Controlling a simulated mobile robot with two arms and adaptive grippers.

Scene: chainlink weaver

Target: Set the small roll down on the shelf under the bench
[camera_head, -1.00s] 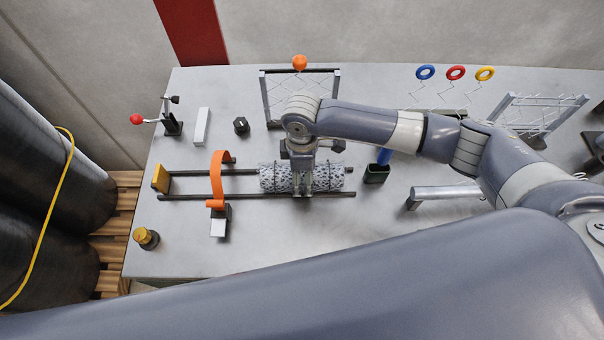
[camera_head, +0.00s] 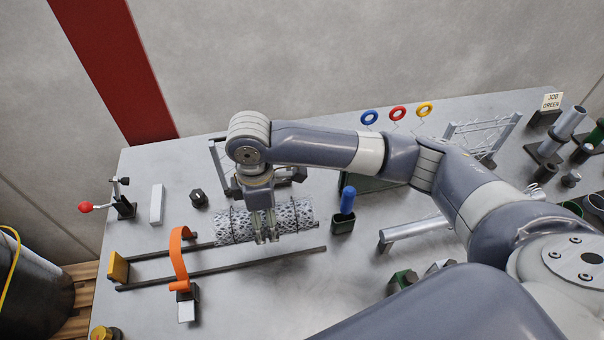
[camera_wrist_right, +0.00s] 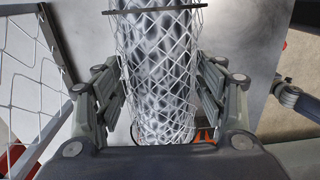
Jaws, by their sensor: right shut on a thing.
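The small roll (camera_head: 289,216) is a cylinder of silvery chain-link mesh. In the right wrist view the roll (camera_wrist_right: 160,75) runs between the two finger pads of the right gripper (camera_wrist_right: 163,95). I cannot tell whether the roll still touches the rails. The shelf under the bench is hidden. My left gripper is not in view.
An orange strap (camera_head: 178,258) arches over the rails left of the roll. A dark green holder with a blue handle (camera_head: 347,202) stands to the right. A metal bar (camera_head: 415,230) lies farther right. A wire mesh frame (camera_head: 220,160) stands behind the gripper. A red-knobbed lever (camera_head: 86,207) is at left.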

